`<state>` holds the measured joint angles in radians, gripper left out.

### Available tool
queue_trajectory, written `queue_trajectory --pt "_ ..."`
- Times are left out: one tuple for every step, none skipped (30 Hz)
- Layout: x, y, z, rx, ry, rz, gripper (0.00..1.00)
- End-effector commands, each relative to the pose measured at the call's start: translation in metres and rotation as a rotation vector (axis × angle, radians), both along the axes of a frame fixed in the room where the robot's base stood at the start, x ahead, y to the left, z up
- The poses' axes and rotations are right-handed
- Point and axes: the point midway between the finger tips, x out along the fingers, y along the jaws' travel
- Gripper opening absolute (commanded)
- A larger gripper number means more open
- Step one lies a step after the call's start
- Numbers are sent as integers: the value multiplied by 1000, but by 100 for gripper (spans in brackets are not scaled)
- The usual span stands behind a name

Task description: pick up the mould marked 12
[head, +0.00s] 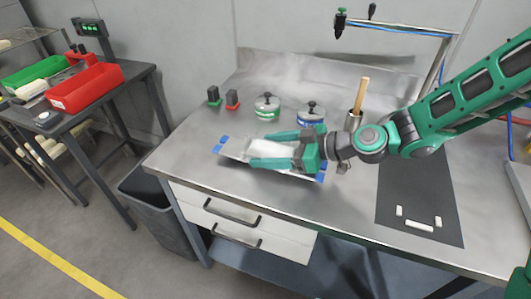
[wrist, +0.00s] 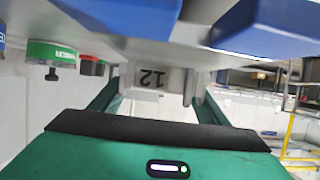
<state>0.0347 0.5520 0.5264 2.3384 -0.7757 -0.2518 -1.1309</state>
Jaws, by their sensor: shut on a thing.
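The mould marked 12 is a pale, flat, long piece (head: 237,150) with blue pieces at its ends, at the middle of the metal bench in the head view. Its number 12 (wrist: 152,78) shows upside down between my fingers in the wrist view, and blue pieces (wrist: 265,28) fill the top. My gripper (head: 262,149) is shut on the mould, with one green finger along each side of its middle. The gripper covers part of the mould. I cannot tell whether the mould touches the bench or hangs just above it.
Two lidded pots, one green-banded (head: 267,106) and one blue-banded (head: 311,114), stand behind the mould. Small green and red blocks (head: 232,99) are left of them. A cup with a wooden handle (head: 361,97) stands behind my wrist. A dark mat (head: 417,190) lies right.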

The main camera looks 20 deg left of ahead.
Motion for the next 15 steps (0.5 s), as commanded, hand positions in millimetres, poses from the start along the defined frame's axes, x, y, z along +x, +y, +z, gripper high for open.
queue_trajectory --pt "0 0 7 3 -4 1 29" --pt "0 0 10 3 -4 1 29" --pt "0 1 13 3 -4 2 29" --pt "0 1 16 3 -4 1 29" --pt "0 1 19 3 -4 1 29" --pt "-5 3 22 2 -3 3 29" --pt "-9 4 23 1 -3 3 29" --pt "-12 5 25 1 -2 3 29" --pt "-16 7 28 1 -2 3 29" --pt "-20 8 30 1 -3 3 29" --pt "-23 10 33 2 -4 4 29" --pt "-29 12 36 2 -3 3 29" --pt "-33 14 38 1 -3 4 29" --pt "-38 16 42 2 -4 5 29" --pt "-44 18 46 2 -4 5 29"
